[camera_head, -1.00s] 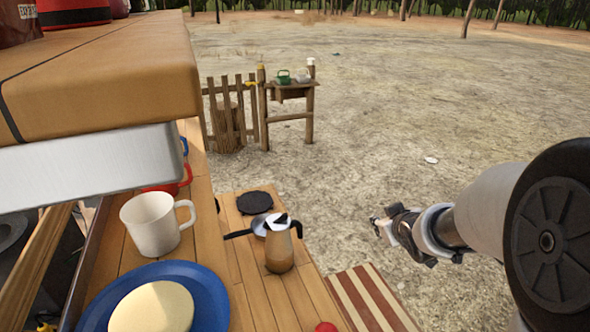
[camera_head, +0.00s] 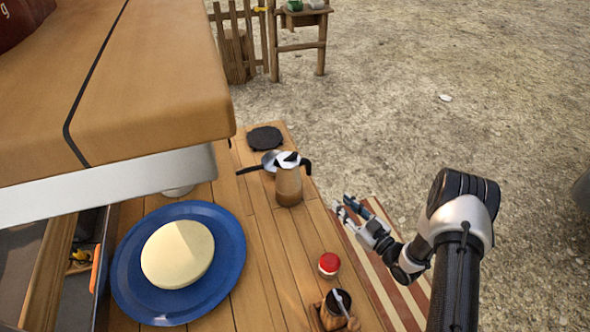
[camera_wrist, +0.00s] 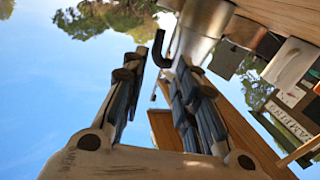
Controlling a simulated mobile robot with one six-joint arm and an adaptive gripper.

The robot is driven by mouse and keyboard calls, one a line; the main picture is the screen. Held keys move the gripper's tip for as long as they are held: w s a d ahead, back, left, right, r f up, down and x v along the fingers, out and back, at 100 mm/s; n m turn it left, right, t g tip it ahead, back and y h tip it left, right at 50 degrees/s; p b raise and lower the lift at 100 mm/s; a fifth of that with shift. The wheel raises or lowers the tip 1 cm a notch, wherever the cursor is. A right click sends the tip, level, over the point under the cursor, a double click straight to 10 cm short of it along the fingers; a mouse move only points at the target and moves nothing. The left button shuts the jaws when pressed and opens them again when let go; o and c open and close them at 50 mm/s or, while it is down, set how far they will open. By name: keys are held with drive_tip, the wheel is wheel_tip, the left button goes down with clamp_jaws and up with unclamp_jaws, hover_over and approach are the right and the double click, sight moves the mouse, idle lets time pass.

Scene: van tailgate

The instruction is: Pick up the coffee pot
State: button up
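The coffee pot (camera_head: 288,186) stands upright on the wooden counter, with a shiny upper part, a brownish lower body and a black handle on its right. My gripper (camera_head: 345,206) is to the right of the pot and a little nearer the camera, over the counter's edge by the striped cloth. In the wrist view my gripper (camera_wrist: 160,82) has its two fingers apart with nothing held between them. What looks like the metal side of the pot (camera_wrist: 204,22) shows beyond the fingertips, with the black handle near the gap. The gripper appears apart from the pot.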

drive_tip(key=b+x, duration=0.3)
drive_tip(key=x, duration=1.4)
drive_tip(key=shift+b, duration=0.35)
drive_tip(key=shift+c, duration=0.4)
clamp_jaws()
